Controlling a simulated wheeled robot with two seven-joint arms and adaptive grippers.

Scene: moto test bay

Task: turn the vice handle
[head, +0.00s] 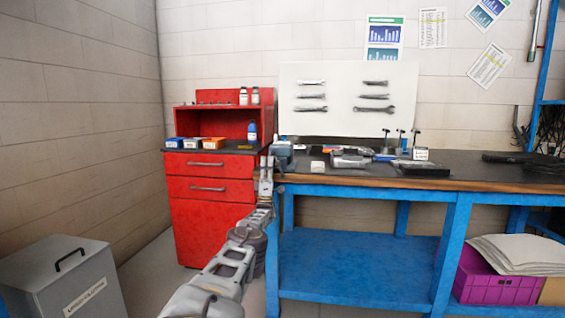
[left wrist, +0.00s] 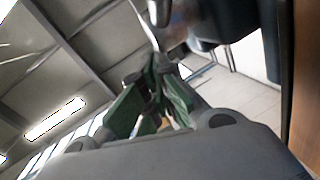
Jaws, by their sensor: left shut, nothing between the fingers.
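The vice (head: 284,155) is a blue-grey block mounted at the left end of the workbench top. My left gripper (head: 266,163) is upright in front of the bench's left end, just left of the vice. It is shut and empty, and it covers the area where the handle would show, so I cannot make the handle out in the head view. In the left wrist view the green-padded fingers (left wrist: 152,105) are close together. The dark vice body (left wrist: 215,22) is at the top, with a metal rod-like part (left wrist: 159,12) beside it, likely the handle. Contact cannot be told.
The workbench (head: 470,178) has a dark top with several tools and a black case (head: 422,169). A red cabinet (head: 207,228) stands left of it, with small boxes on top. A grey bin (head: 62,285) is at lower left, and a purple crate (head: 490,283) is under the bench.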

